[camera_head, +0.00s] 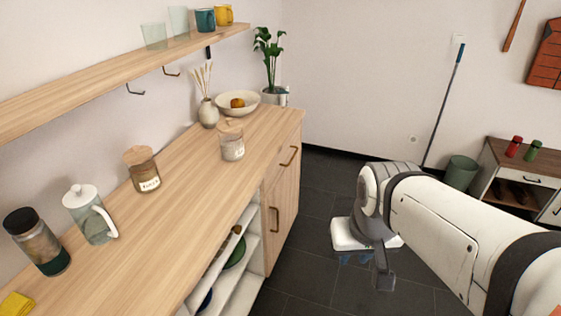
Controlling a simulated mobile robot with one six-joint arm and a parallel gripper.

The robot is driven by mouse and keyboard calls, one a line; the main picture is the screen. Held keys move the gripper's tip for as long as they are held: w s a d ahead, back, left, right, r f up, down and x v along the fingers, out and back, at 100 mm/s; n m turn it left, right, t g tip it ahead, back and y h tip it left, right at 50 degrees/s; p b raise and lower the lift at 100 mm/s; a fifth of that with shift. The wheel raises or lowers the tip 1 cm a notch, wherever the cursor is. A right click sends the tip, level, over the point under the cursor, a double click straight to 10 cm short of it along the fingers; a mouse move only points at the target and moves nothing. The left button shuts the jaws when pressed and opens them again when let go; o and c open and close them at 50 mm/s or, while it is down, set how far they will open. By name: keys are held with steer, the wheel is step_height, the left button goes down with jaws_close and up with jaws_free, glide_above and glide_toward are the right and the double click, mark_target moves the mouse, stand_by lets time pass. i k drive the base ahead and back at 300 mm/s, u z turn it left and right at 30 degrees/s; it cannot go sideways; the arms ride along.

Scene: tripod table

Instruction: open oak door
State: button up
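The oak door (283,222) is the front panel at the right end of the long wooden cabinet. It looks shut and has a dark bar handle (274,218) near its left edge. My gripper (364,260) is right of the door, over the dark floor and apart from the handle. It points downward, and its fingers are small and partly hidden by my wrist, so I cannot tell their opening. I see nothing held in it.
An oak drawer (287,165) with its own handle sits above the door. Open shelves (228,275) with dishes are left of it. A bin (460,172) and low cabinet stand right; dark floor (310,225) is free between.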

mark_target(287, 211)
steer(key=z, duration=0.1)
steer(key=i, duration=0.85)
